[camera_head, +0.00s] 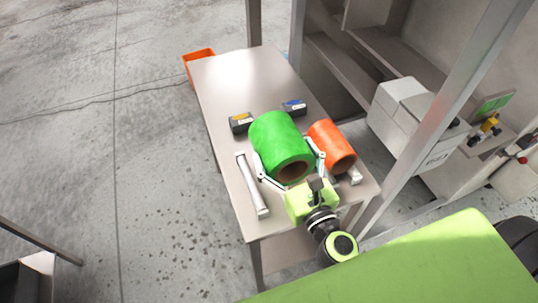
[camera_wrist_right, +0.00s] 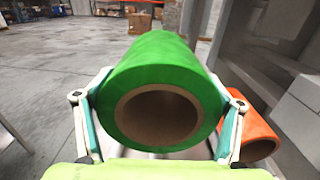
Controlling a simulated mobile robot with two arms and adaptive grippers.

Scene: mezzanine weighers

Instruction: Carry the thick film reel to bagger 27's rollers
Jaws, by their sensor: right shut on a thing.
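The thick film reel is a large green roll (camera_head: 276,138) with a brown hollow core, on or just above the grey table; I cannot tell whether it touches. My right gripper (camera_head: 288,168) is shut on it, one finger on each side. In the right wrist view the green reel (camera_wrist_right: 160,75) fills the middle, its core end facing the camera, between the two fingers (camera_wrist_right: 160,115). A thinner orange reel (camera_head: 332,146) lies just right of it, and it shows partly in the right wrist view (camera_wrist_right: 262,134). My left gripper is not in view.
The table (camera_head: 235,80) is clear at its far end. Two small dark boxes (camera_head: 241,123) (camera_head: 293,107) lie behind the reels. A pale bar (camera_head: 252,186) lies at left. An orange bin (camera_head: 199,56) stands beyond. A metal post and grey machine (camera_head: 408,118) stand right; open floor lies left.

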